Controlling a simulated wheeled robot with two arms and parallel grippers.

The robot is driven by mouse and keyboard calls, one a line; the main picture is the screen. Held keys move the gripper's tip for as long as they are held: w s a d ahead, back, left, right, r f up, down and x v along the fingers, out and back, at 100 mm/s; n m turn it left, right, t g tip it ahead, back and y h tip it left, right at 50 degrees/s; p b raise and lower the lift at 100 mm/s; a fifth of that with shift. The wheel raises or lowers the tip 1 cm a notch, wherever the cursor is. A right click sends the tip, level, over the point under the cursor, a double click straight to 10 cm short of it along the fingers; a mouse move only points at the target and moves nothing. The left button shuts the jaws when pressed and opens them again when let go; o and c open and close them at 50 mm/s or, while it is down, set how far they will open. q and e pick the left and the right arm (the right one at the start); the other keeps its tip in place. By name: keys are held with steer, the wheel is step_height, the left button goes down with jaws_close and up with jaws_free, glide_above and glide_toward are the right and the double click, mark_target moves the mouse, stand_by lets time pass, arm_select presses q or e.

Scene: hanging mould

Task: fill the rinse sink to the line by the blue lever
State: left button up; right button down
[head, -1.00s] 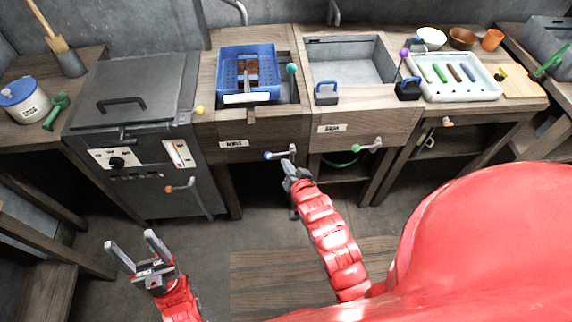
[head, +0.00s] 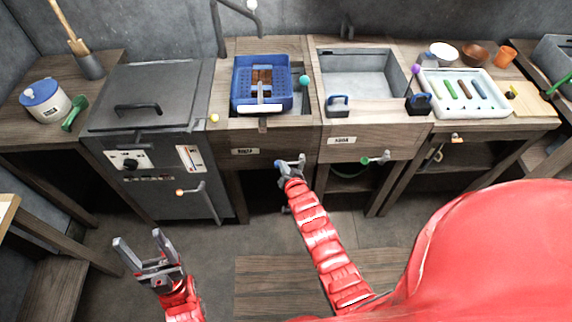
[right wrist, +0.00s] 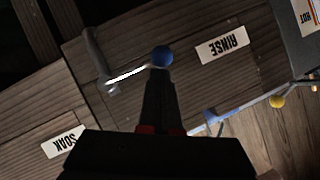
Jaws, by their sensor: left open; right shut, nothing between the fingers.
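The rinse sink (head: 302,104) is the left basin, under a blue perforated basket (head: 240,98). No water or fill line can be made out in it. The RINSE label (head: 244,151) is on its front and also shows in the right wrist view (right wrist: 222,45). The blue lever (head: 293,161) sticks out below that front. Its blue ball (right wrist: 162,57) shows in the right wrist view. My right gripper (head: 286,172) is shut and empty, its tip (right wrist: 158,74) at the ball; whether they touch I cannot tell. My left gripper (head: 138,238) is open and empty, low at the left.
A soak sink (head: 360,75) with a SOAK label (head: 342,140) stands to the right, with a green lever (head: 376,159) below. A grey machine (head: 150,140) stands left. A tap (head: 218,30) rises behind the rinse sink. The floor (head: 220,240) before the counter is clear.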

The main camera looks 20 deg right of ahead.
stand_by(0.3)
steer(key=s+d+f+n+g+h+b, duration=0.1)
steer(key=d+f+n+h+b, duration=0.2)
steer(key=f+n+h+b, duration=0.6)
steer(key=shift+d+f+n+h+b, duration=0.4)
steer(key=shift+n+b, duration=1)
steer(key=shift+b, duration=6.25)
steer(key=shift+a, duration=0.15)
